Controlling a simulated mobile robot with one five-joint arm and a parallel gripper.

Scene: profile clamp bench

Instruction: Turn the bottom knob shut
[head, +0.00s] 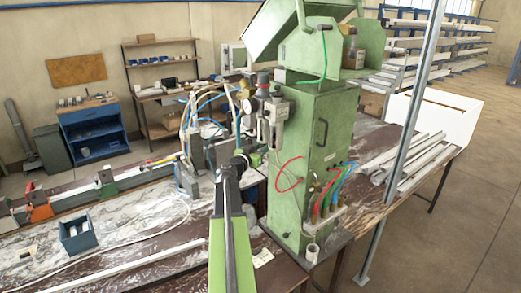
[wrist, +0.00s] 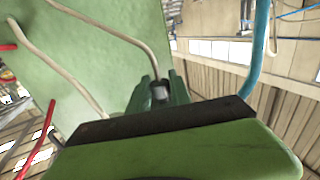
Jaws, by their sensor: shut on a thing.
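The green machine cabinet (head: 312,150) stands on the bench, with a pressure gauge and grey air-service units (head: 270,120) on its left side. My gripper (head: 241,160) is at the end of my green and black arm, low on that left side, below these units. In the wrist view the green jaws of my gripper (wrist: 157,92) are closed around a small dark grey cylindrical piece, the bottom knob (wrist: 160,91). Only part of the knob shows between the jaws. Its turn position cannot be told.
White and blue hoses (head: 190,115) loop just left of my gripper. Red, green and blue hoses (head: 325,195) run down the cabinet front. A blue bin (head: 77,235) and a long rail (head: 140,178) are on the bench at left. A grey post (head: 405,140) stands at right.

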